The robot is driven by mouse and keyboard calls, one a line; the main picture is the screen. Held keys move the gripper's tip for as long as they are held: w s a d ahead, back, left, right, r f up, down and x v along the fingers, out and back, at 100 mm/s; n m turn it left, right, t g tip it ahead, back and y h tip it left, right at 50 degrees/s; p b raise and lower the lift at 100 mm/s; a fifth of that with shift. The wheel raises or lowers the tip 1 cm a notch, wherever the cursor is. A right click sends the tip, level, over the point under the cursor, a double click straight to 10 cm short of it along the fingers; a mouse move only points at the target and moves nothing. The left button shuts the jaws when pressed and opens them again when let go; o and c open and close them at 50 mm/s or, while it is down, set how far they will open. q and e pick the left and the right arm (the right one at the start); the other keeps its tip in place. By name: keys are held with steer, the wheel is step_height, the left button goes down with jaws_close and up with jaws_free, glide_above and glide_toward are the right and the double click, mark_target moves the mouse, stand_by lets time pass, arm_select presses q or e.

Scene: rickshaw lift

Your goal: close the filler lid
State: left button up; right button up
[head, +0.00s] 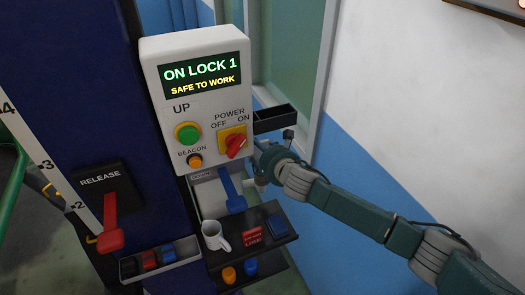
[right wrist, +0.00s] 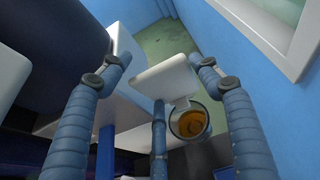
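In the right wrist view, a white filler lid (right wrist: 165,82) stands swung up and apart from a round filler opening (right wrist: 189,122). Amber-brown fluid shows inside the opening. My right gripper (right wrist: 162,66) has its two fingers wide apart, one on each side of the lid, with no clear contact. In the head view, my right gripper (head: 268,155) is at the right side of the grey control box, below the small black tray. The filler opening cannot be made out there. My left gripper is not in view.
The control box (head: 197,85) reads "ON LOCK 1, SAFE TO WORK". Below it, a dark shelf (head: 273,252) carries a white mug (head: 215,236). A red release lever (head: 110,222) is at left. A blue and white wall (head: 400,110) stands at right.

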steer(key=shift+o, duration=0.4)
steer(key=shift+w+a+f, duration=0.15)
steer(key=shift+w+f, duration=0.05)
steer(key=shift+f, duration=0.2)
steer(key=v, duration=0.7)
steer(key=shift+s+r, duration=0.15)
steer(key=shift+s, duration=0.15)
